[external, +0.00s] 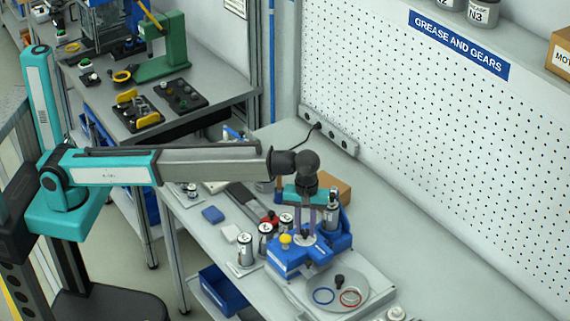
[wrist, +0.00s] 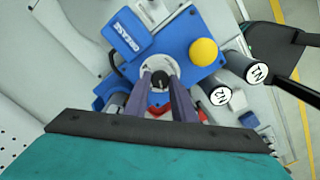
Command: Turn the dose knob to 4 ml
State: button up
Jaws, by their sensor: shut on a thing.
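The blue grease dispenser (external: 290,262) stands on the workbench; its blue body also fills the upper middle of the wrist view (wrist: 178,45). The dose knob (wrist: 160,77) is a small dark knob on a pale round dial on top of the dispenser. My gripper (wrist: 161,82) points down at it with both purple-grey fingers shut on the knob. In the external view my gripper (external: 305,232) reaches down onto the top of the dispenser. The fingers hide part of the knob and dial, and the dial marks are too small to read.
A yellow button (wrist: 204,52) sits beside the knob. Grey canisters marked N1 (wrist: 252,70) and N2 (wrist: 217,98) stand close by. A round grey plate (external: 337,288) with a blue and a red ring lies in front. The bench to the right is mostly clear.

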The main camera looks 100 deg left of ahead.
jog(key=m, duration=0.6)
jog(key=shift+b, duration=0.35)
jog(key=m, duration=1.2)
jog(key=shift+m+b, duration=0.3)
jog(key=shift+b, duration=0.05)
jog(key=m, duration=0.6)
jog(key=shift+m, duration=0.4)
jog(key=o, duration=1.1)
jog(key=shift+c, duration=0.2)
jog(key=shift+r, duration=0.15)
